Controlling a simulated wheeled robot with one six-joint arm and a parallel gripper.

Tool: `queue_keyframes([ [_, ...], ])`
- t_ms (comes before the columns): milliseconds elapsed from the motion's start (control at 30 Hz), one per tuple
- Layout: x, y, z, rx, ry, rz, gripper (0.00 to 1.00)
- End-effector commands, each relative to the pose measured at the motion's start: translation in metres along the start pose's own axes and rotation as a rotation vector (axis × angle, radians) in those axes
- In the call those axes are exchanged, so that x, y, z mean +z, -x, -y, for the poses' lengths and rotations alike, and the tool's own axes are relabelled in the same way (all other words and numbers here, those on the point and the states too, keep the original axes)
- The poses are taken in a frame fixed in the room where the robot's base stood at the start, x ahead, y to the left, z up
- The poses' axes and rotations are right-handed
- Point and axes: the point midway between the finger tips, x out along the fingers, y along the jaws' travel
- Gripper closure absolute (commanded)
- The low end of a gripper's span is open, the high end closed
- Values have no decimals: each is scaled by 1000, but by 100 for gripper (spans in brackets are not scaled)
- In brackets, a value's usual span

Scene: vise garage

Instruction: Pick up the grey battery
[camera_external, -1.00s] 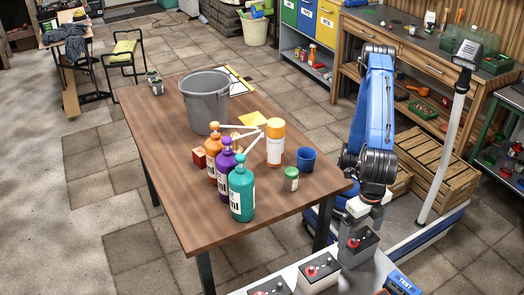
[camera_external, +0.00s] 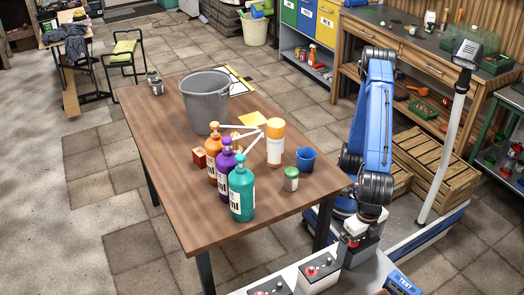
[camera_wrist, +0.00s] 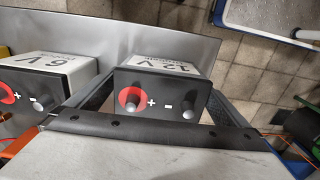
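The grey battery (camera_wrist: 163,75), marked 12 V, has a black top with a red plus disc and two metal posts. In the wrist view it stands between the two fingers of my gripper (camera_wrist: 163,92), one on each side. The fingers are spread and look open around it. Whether they touch its sides is hard to tell. In the external view the grey battery (camera_external: 361,251) stands at the right end of the row, with my gripper (camera_external: 357,238) over its top and partly hiding it.
A paler battery (camera_wrist: 45,85) marked 6 V stands just left of the left finger. In the external view a white battery (camera_external: 319,271) and another (camera_external: 272,288) stand to the left on the light surface. The wooden table (camera_external: 170,170) with bottles lies beyond.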

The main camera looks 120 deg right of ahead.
Motion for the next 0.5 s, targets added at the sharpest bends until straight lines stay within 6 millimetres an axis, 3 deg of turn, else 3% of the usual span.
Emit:
queue_keyframes([
  [33, 0, 0, 0, 0, 0, 0, 12],
  [300, 0, 0, 0, 0, 0, 0, 75],
  [500, 0, 2, 0, 2, 0, -2, 75],
])
